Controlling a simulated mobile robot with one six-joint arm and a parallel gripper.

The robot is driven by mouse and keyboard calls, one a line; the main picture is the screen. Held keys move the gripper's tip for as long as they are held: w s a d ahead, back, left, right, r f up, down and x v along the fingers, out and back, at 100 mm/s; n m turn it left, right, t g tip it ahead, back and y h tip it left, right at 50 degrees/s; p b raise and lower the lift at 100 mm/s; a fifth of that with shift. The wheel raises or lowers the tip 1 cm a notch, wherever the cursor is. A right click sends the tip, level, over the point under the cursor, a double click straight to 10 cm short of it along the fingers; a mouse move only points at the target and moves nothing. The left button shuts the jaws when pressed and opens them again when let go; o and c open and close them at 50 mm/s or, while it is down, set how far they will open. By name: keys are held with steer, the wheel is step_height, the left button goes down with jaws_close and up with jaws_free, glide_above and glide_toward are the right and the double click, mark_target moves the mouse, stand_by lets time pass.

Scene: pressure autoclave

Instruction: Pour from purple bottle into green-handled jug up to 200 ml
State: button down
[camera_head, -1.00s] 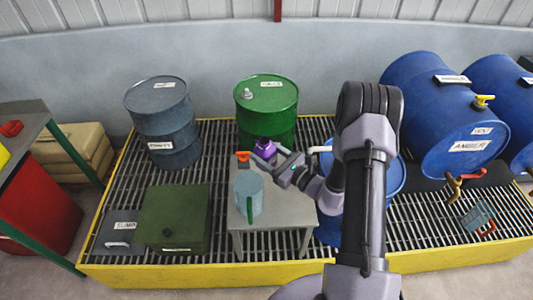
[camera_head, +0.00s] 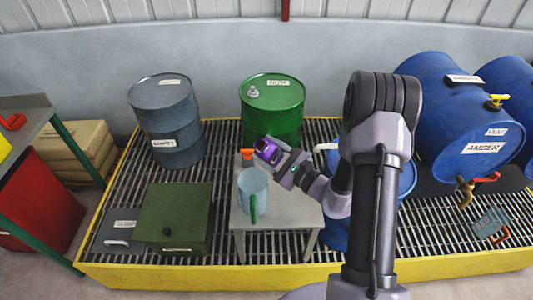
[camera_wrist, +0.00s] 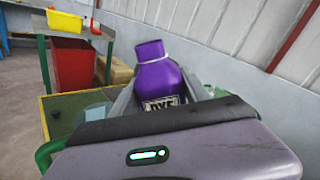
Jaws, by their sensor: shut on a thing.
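My gripper (camera_head: 279,161) is shut on the purple bottle (camera_head: 267,150) and holds it above the back of a small grey table (camera_head: 290,210). In the wrist view the bottle (camera_wrist: 157,75) stands between my jaws, neck up and leaning, with a partly hidden label. The green-handled jug (camera_head: 252,188) stands on the table, a little below and in front of the bottle in the head view. It is pale blue and see-through, with its green handle toward the front. Part of the jug (camera_wrist: 93,112) shows at the left of my gripper in the wrist view. Its liquid level cannot be read.
An orange-red object (camera_head: 246,154) is just behind the jug. A green drum (camera_head: 272,108) and a grey-blue drum (camera_head: 166,120) stand behind. A green box (camera_head: 174,220) is left of the table. Blue drums (camera_head: 463,135) lie at right.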

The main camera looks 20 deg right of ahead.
mark_target(276, 161)
steer(key=shift+w+d+f+n+b, duration=0.15)
steer(key=shift+d+n+b, duration=0.1)
steer(key=shift+n+b, duration=0.8)
steer(key=shift+w+d+f+n+b, duration=0.1)
steer(key=shift+d+f+n+b, duration=0.1)
steer(key=shift+n+b, duration=0.85)
steer(key=shift+d+f+n+b, duration=0.15)
steer(key=shift+n+b, duration=0.35)
steer(key=shift+b, duration=0.5)
steer(key=shift+f+n+b, duration=0.15)
steer(key=shift+n+b, duration=0.35)
steer(key=shift+b, duration=0.5)
steer(key=shift+f+n+b, duration=0.25)
steer(key=shift+n+b, duration=0.15)
steer(key=shift+n, duration=0.1)
steer(key=shift+r, duration=0.15)
steer(key=shift+f+n, duration=0.45)
steer(key=shift+n, duration=0.45)
steer(key=shift+f+n, duration=0.4)
steer(key=shift+n, duration=0.5)
steer(key=shift+n, duration=0.3)
steer(key=shift+n, duration=0.4)
